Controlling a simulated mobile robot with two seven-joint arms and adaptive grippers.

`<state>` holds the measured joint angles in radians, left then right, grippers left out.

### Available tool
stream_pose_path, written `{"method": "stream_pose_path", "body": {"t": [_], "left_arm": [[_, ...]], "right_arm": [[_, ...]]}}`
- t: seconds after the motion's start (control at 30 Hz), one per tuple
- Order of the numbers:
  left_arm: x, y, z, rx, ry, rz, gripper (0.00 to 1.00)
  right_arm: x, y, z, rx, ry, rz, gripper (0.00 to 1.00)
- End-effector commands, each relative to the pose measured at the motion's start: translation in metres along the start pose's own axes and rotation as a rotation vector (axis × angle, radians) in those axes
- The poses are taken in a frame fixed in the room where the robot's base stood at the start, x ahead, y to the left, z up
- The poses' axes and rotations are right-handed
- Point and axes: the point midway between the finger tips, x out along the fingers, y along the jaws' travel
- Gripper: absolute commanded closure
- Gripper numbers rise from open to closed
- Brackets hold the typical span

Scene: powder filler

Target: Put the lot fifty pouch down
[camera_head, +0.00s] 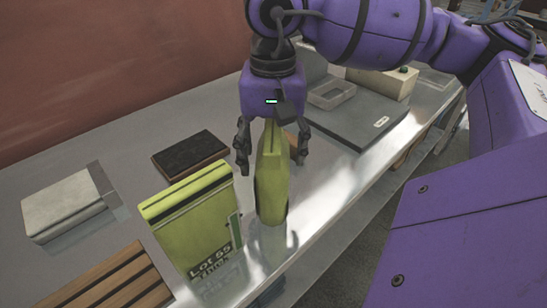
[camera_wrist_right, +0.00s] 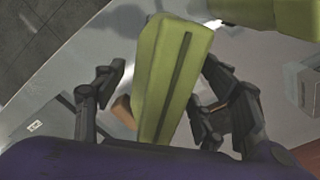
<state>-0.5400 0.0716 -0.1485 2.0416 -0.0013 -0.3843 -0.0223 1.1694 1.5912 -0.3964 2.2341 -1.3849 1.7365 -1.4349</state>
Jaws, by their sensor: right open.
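A yellow-green pouch (camera_head: 271,190) stands upright, edge-on, on the metal bench; its label is not visible, so I cannot read its lot. My right gripper (camera_head: 272,158) is above it with fingers spread on both sides of its upper part. In the right wrist view the pouch (camera_wrist_right: 172,80) lies between the open fingers (camera_wrist_right: 160,105), with gaps visible at both sides. My left gripper is not in view.
A dark block (camera_head: 190,154) lies behind the pouches, and a pale box (camera_head: 66,206) is at the left. A slatted wooden rack (camera_head: 110,283) is at the front left. A dark grey plate (camera_head: 350,118) with a clear tray (camera_head: 332,93) and beige box (camera_head: 385,82) lies behind right.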

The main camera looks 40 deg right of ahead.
Motion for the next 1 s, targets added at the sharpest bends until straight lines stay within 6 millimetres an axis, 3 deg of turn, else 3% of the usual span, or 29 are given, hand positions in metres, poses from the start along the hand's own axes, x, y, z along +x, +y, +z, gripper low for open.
{"method": "stream_pose_path", "body": {"t": [0.2, 0.43, 0.6, 1.0], "left_arm": [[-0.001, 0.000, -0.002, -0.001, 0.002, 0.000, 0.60], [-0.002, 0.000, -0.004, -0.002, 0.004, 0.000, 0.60], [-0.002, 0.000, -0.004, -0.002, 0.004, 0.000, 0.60], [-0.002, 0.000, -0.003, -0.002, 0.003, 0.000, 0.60]], "right_arm": [[-0.050, -0.001, 0.000, -0.002, 0.003, -0.006, 0.35], [-0.090, -0.001, 0.000, -0.002, 0.002, -0.004, 0.35], [-0.101, 0.000, 0.000, -0.002, 0.001, -0.002, 0.35], [-0.102, 0.000, 0.000, -0.001, 0.000, 0.000, 0.35]]}}
